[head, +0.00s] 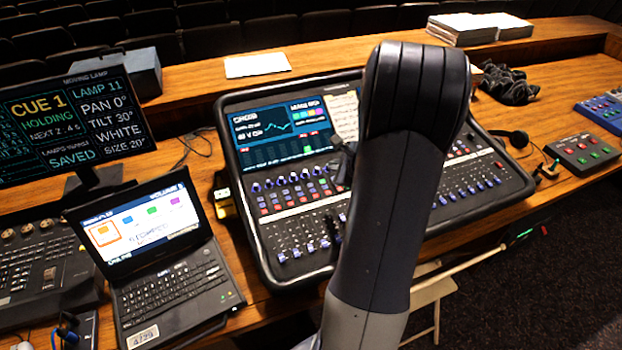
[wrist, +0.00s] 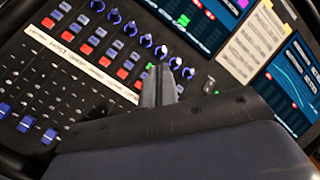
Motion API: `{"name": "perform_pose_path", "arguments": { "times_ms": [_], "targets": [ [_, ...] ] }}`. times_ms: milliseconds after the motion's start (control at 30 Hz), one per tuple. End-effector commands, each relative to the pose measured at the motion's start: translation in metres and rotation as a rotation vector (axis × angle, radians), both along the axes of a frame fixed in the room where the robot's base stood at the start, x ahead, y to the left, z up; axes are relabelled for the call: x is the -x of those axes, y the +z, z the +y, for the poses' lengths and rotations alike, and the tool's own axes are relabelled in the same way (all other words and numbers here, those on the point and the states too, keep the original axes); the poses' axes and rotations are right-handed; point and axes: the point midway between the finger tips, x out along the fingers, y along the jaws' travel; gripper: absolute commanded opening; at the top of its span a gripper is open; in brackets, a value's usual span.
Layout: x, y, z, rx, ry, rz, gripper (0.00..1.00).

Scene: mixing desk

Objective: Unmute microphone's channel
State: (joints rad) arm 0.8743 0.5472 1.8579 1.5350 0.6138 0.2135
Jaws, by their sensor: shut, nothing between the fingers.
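The mixing desk (head: 262,215) stands in the middle of the wooden counter. Its channel strips have blue knobs (head: 290,178), rows of red and blue buttons (head: 297,198), a white label strip and faders (head: 308,247). My gripper (wrist: 160,78) is shut and empty, over the knob and button rows in the wrist view. Red buttons (wrist: 122,73) show left of the fingertips, and a small green light is beside them. I cannot tell whether the fingertips touch the panel. The strip labels are too blurred to read, so the microphone's channel cannot be told. In the head view my arm hides part of the desk.
A laptop (head: 180,290) and a lighting monitor (head: 70,120) stand at the left. A headset (head: 518,140) and a small button box (head: 582,152) are at the right. Paper notes (wrist: 250,45) lie between the desk's screens (wrist: 292,85).

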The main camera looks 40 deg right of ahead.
Motion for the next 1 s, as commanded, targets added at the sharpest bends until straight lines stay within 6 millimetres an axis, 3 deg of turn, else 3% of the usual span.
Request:
{"name": "perform_pose_path", "arguments": {
  "times_ms": [633, 1000],
  "targets": [
    [0.000, -0.004, 0.000, 0.000, 0.000, 0.000, 0.00],
    [-0.004, -0.044, -0.001, -0.002, -0.001, 0.001, 0.00]
  ]
}}
